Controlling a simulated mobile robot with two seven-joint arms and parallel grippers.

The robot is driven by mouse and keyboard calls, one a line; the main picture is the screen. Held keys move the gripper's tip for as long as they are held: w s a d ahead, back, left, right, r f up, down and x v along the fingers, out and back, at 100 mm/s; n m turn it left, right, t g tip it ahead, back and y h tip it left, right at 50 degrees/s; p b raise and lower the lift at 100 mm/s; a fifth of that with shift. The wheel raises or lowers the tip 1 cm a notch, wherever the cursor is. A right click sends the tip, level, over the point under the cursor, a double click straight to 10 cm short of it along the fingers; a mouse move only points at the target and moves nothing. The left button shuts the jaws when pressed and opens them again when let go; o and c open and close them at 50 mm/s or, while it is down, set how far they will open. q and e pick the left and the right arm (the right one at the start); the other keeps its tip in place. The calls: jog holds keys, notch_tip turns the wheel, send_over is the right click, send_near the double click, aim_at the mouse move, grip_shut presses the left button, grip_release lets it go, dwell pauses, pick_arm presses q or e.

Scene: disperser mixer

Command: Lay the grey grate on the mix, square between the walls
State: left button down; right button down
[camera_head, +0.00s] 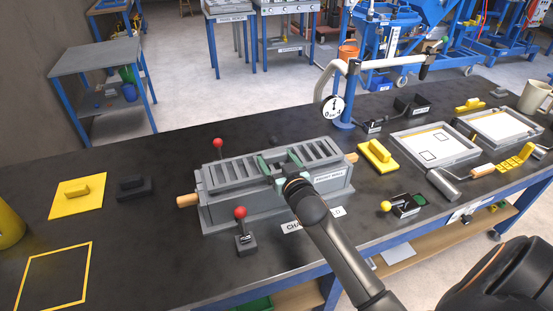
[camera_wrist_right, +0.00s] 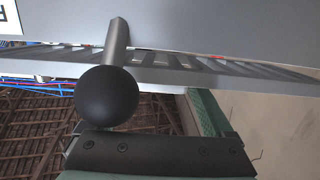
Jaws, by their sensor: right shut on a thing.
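The grey slotted grate (camera_head: 235,173) lies lengthwise over the long grey box (camera_head: 240,205), roughly parallel to its walls. My right gripper (camera_head: 281,166), with green fingers, is at the middle of the grate and shut on it. The mix under the grate is hidden. I cannot tell whether the grate rests down or hangs slightly above. In the right wrist view the slotted edge of the grate (camera_wrist_right: 200,68) shows behind a black ball knob (camera_wrist_right: 107,97) on a grey stem. My left gripper is out of view.
A red-knobbed lever (camera_head: 241,212) stands close in front of the box, another (camera_head: 218,144) behind it. Wooden handles stick out at both box ends. A yellow float (camera_head: 377,154) and a gauge stand (camera_head: 345,100) are to the right. The bench at left front is mostly clear.

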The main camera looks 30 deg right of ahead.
grip_release()
jog(key=shift+r, duration=0.1)
jog(key=shift+r, duration=0.15)
jog(key=shift+r+p, duration=0.45)
jog(key=shift+r, duration=0.1)
jog(key=v, duration=1.2)
jog(key=shift+f, duration=0.2)
